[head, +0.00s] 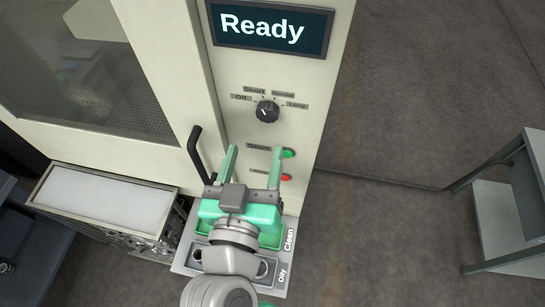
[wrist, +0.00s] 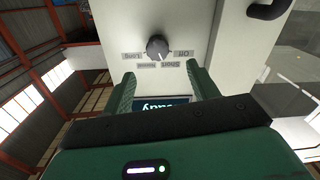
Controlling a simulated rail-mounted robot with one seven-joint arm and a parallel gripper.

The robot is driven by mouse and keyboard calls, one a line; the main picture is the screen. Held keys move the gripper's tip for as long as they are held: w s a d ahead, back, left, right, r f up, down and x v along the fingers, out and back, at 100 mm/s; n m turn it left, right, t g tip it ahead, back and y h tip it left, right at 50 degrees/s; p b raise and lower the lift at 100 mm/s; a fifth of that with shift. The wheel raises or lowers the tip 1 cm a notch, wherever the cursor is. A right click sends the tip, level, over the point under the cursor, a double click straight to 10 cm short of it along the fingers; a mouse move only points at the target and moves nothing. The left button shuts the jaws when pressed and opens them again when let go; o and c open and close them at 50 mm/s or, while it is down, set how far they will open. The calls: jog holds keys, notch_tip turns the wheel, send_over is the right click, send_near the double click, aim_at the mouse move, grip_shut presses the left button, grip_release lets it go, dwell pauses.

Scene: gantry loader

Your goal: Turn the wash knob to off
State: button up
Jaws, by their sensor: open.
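The wash knob (head: 267,110) is a dark round dial on the cream machine panel, with Off, Short, Normal and Long labels around it. It also shows upside down in the wrist view (wrist: 157,47). Its pale mark is small and seems to point toward Short. My gripper (head: 256,150) is open and empty, its two green fingers spread below the knob in the head view. In the wrist view my gripper (wrist: 161,78) has the knob beyond its fingertips, roughly centred between them. The fingers are apart from the knob.
A display (head: 270,27) reading "Ready" is above the knob. A green button (head: 289,153) and a red button (head: 286,178) sit near the right finger. A black door handle (head: 196,154) juts out at the left. A tray marked Clean and Oily (head: 283,250) lies beneath my gripper.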

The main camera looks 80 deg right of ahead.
aim_at(266, 115)
jog(key=shift+g, duration=0.3)
jog(key=d+p, duration=0.1)
jog(key=d, duration=0.2)
jog(key=d+p, duration=0.1)
jog(key=d, duration=0.3)
jog(key=shift+w, duration=0.2)
jog(key=shift+d, duration=0.4)
jog(key=c, duration=1)
